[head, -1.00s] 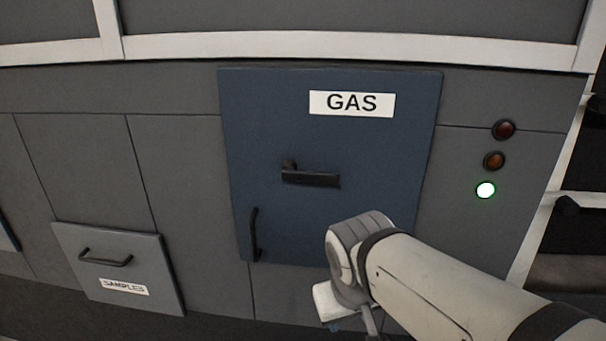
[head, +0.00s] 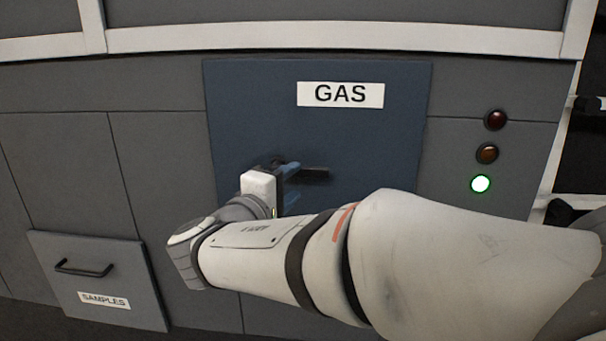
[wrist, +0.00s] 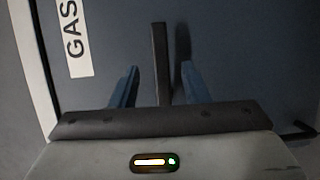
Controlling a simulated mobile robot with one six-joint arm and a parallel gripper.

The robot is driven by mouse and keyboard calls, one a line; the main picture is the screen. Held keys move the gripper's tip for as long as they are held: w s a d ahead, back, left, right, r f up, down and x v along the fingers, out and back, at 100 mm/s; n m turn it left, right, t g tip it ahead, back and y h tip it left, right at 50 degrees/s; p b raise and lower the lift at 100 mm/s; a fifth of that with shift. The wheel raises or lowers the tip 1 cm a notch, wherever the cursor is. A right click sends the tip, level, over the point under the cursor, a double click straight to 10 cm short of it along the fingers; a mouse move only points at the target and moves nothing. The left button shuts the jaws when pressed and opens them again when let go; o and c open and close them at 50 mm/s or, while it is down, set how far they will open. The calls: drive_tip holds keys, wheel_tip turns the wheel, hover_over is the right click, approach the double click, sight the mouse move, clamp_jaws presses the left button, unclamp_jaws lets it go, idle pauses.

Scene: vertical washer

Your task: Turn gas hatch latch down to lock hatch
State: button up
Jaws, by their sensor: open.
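The blue gas hatch (head: 390,130) with its GAS label (head: 340,94) lies flush in the grey panel. Its dark latch (head: 316,174) points horizontally to the right in the head view. My gripper (head: 288,178) is at the latch's left part and hides some of it. In the wrist view the latch (wrist: 160,62) stands between the two blue fingers of my gripper (wrist: 156,88), with a gap on each side. The fingers are open. The hatch also fills most of the wrist view (wrist: 230,50). My arm hides the hatch's lower part and its vertical handle in the head view.
A samples drawer (head: 100,270) with a dark handle is at the lower left. Two unlit lamps and a lit green lamp (head: 480,184) are right of the hatch. In the wrist view, the hatch's dark handle (wrist: 300,132) shows at the right edge.

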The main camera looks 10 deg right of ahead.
sight(306, 173)
drive_tip(key=p+x, duration=0.1)
drive_tip(key=x, duration=0.6)
drive_tip(key=shift+s, duration=0.1)
clamp_jaws()
idle(0.3)
